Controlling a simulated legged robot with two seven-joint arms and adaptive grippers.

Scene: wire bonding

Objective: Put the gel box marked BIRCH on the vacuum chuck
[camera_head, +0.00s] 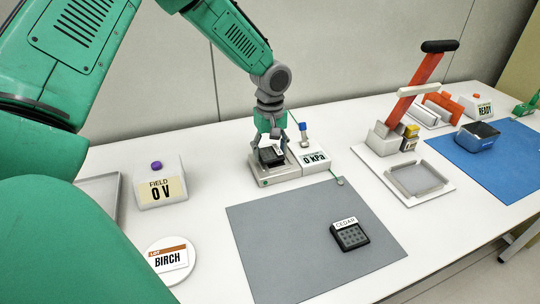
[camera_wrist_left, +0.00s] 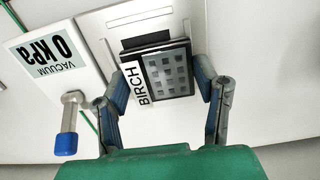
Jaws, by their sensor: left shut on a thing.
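The gel box marked BIRCH (camera_wrist_left: 165,72) is black with a white label and a grid of grey pockets. My left gripper (camera_wrist_left: 167,92) is shut on it, with a finger on either side. In the head view the same box (camera_head: 271,154) is in the left gripper (camera_head: 270,143), right over the vacuum chuck (camera_head: 264,181). The chuck is a pale block, and its dark pad (camera_wrist_left: 146,40) shows partly beyond the box. I cannot tell whether the box touches the pad. The vacuum readout (camera_head: 315,158) beside it shows 0 kPa. My right gripper is not in view.
A blue-tipped valve (camera_head: 303,128) stands close to the chuck. A CEDAR gel box (camera_head: 350,236) lies on the grey mat (camera_head: 290,250). A round BIRCH lot card (camera_head: 170,259), a FIELD 0 V unit (camera_head: 160,187) and a red-handled press (camera_head: 417,80) stand around. The mat's middle is clear.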

